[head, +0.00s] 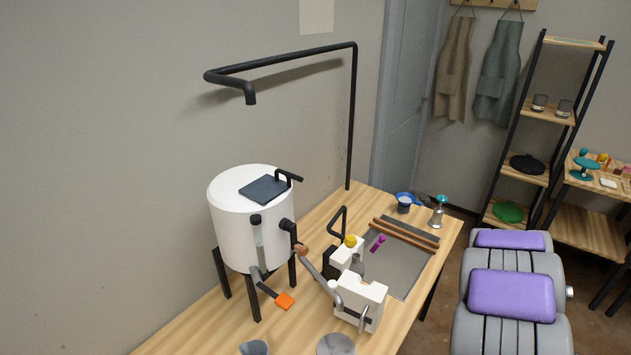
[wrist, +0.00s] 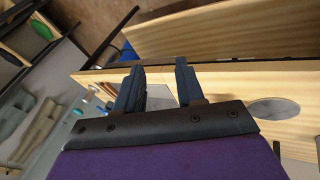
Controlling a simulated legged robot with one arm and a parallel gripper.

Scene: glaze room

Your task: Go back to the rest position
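My gripper (wrist: 158,68) shows in the wrist view, with two dark fingers spread apart and nothing between them. Its dark palm bar and purple housing fill the lower part of that view. A wooden surface (wrist: 220,85) lies beyond the fingers, with a grey patch seen through the gap. I cannot make out the gripper in the head view. The purple and grey parts at the lower right there are mine.
A wooden table (head: 190,325) holds a white lidded vessel (head: 235,215) on dark legs, a white hand-cranked device (head: 360,300) and a grey mat (head: 400,265). A black pipe (head: 352,120) rises behind. A shelf rack (head: 540,115) and side table (head: 590,235) stand at right.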

